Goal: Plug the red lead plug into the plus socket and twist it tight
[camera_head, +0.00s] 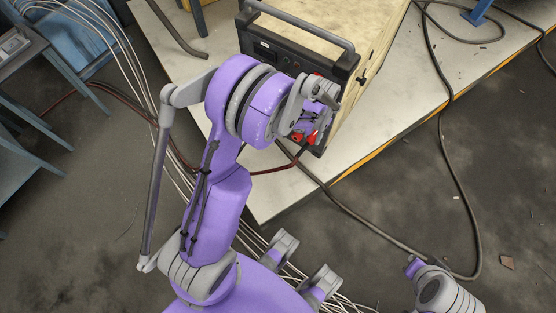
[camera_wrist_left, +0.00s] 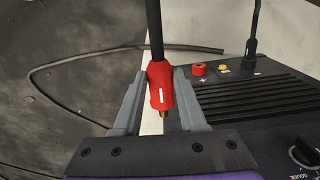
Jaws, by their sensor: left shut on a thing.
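The red lead plug (camera_wrist_left: 160,82) is held between the two grey jaws of my left gripper (camera_wrist_left: 155,105). Its black lead runs up from it and its brass tip points down in the wrist view. The red plus socket (camera_wrist_left: 198,69), with a white plus mark beside it, sits on the black machine panel to the right of the plug. Plug and socket are apart in that view. In the head view my left gripper (camera_head: 314,117) is at the machine's front, partly hidden by its own wrist, with red showing beside it. My right gripper is not in view.
A yellow part (camera_wrist_left: 223,68) and a plugged black lead (camera_wrist_left: 251,46) lie right of the socket. Cables cross the floor and bench.

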